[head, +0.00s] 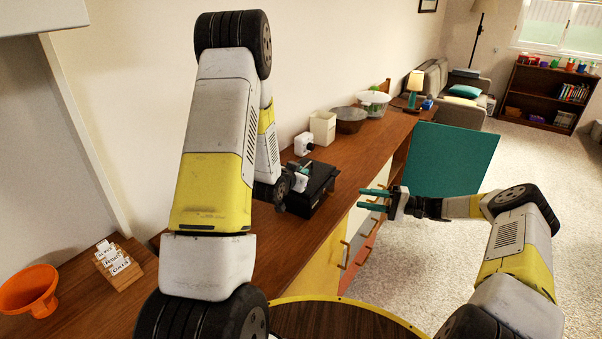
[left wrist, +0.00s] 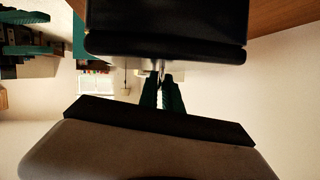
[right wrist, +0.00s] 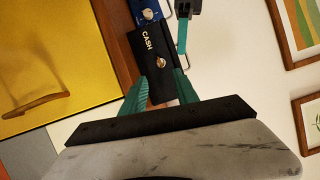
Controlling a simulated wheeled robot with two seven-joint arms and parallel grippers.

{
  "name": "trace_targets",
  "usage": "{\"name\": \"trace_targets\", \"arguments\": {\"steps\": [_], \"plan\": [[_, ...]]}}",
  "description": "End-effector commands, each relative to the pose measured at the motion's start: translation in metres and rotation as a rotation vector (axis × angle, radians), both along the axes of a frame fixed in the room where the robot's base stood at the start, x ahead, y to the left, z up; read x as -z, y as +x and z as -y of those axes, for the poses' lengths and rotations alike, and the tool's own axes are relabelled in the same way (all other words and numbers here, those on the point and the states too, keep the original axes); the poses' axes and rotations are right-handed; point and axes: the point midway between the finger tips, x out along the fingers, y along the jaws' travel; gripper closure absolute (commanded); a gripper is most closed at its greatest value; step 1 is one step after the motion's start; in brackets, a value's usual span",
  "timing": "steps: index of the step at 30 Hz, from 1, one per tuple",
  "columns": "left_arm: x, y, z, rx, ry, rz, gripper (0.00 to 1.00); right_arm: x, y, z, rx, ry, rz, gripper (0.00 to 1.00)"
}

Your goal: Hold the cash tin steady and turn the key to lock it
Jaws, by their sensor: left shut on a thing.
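The black cash tin (head: 318,184) stands on the wooden counter. Its front, marked CASH (right wrist: 147,45), faces my right gripper and carries a small round brass-coloured lock or key (right wrist: 161,62); I cannot tell which. My left gripper (left wrist: 161,82) is shut at the thin metal handle (right wrist: 188,62) on top of the tin; its green finger also shows in the right wrist view. My right gripper (head: 374,199) is open and empty, in front of the tin and clear of the counter edge. In its wrist view its fingers (right wrist: 161,88) point towards the tin's front, apart from the lock.
A blue box with a pale dial (right wrist: 147,14) stands beside the tin. A white canister (head: 323,128) and bowls (head: 349,120) stand further along the counter. A teal door (head: 450,160) hangs open beyond my right gripper. An orange funnel-like bowl (head: 28,290) is at the left.

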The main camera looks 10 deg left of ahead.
Motion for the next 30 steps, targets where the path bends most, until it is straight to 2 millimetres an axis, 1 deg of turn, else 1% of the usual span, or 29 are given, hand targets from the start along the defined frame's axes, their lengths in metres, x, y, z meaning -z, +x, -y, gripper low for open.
{"name": "trace_targets", "arguments": {"steps": [2,3,4,5,11,16,22,26,29,30], "plan": [[-0.001,0.0,0.001,0.001,-0.001,0.002,1.0,0.0,0.0,0.0,0.0,0.0,0.0,0.64],[-0.001,0.0,0.001,0.001,-0.001,0.002,1.0,0.0,0.0,0.0,0.0,0.0,0.0,0.66],[-0.001,0.0,0.001,0.001,-0.001,0.002,1.0,0.0,0.0,0.0,0.0,0.0,0.0,0.72],[-0.001,0.0,0.001,0.001,-0.001,0.002,1.0,0.0,0.0,0.0,0.002,0.001,0.0,0.74],[-0.001,0.0,0.001,0.001,-0.001,0.003,1.0,0.001,-0.006,0.005,0.091,0.01,0.023,0.74],[-0.001,0.0,0.001,0.001,-0.001,0.003,1.0,-0.001,-0.019,0.009,0.217,-0.007,0.064,0.74],[-0.001,0.001,0.001,0.001,-0.001,0.003,1.0,-0.005,-0.036,0.01,0.302,-0.047,0.101,0.74],[-0.001,0.001,0.001,0.001,-0.001,0.003,1.0,-0.006,-0.041,0.006,0.319,-0.061,0.112,0.74],[-0.001,0.001,0.001,0.001,-0.001,0.003,1.0,-0.005,-0.039,-0.003,0.32,-0.064,0.114,0.74],[-0.001,0.001,0.001,0.001,-0.001,0.003,1.0,-0.006,-0.037,-0.009,0.319,-0.063,0.114,0.74]]}}
